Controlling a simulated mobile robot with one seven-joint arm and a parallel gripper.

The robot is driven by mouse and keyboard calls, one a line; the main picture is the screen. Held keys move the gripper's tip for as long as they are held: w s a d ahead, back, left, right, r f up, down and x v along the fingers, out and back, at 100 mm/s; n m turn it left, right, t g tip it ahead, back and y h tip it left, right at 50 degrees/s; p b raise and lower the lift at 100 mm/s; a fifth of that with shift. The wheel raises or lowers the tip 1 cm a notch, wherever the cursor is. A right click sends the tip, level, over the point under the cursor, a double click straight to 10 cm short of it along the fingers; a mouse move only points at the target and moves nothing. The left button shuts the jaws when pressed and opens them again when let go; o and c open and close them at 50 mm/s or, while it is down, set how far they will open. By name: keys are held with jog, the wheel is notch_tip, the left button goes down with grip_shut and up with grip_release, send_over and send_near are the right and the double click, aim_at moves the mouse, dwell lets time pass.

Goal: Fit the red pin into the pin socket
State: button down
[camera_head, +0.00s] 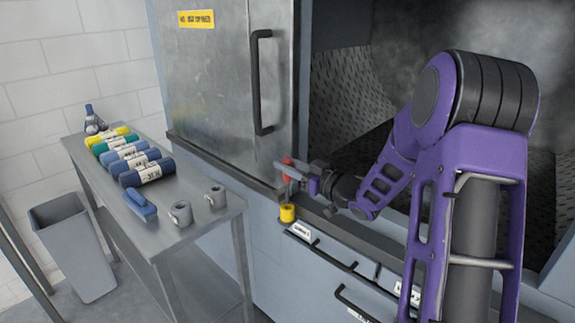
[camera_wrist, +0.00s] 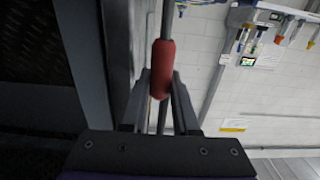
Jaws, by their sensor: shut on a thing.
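The red pin (camera_head: 288,168) is upright between the fingers of my gripper (camera_head: 292,173), in front of the metal door's lower right corner. In the wrist view, its red grip (camera_wrist: 162,70) sits between both fingers (camera_wrist: 160,97), with a thin grey rod running out from both ends. My gripper is shut on the red grip. A yellow cylinder (camera_head: 287,213), which looks like the pin socket, is on the machine's front ledge, directly below the pin in the head view. I cannot tell whether the rod's lower end is inside it.
The metal door (camera_head: 222,90) with a black handle (camera_head: 260,85) is close behind my gripper. The open chamber (camera_head: 350,110) is to the right. A steel table (camera_head: 190,232) with rolled cloths, two grey mugs and a blue brush stands left. A grey bin (camera_head: 75,250) is beside it.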

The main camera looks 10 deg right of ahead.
aim_at(288, 181)
jog(key=shift+f+b, duration=1.55)
jog(key=shift+f, duration=0.5)
jog(key=c, duration=0.6)
grip_release()
jog(key=shift+d, duration=0.1)
jog(key=v, duration=1.7)
jog(key=shift+s+p, duration=0.2)
jog(key=shift+p, duration=0.2)
jog(key=shift+r, duration=0.1)
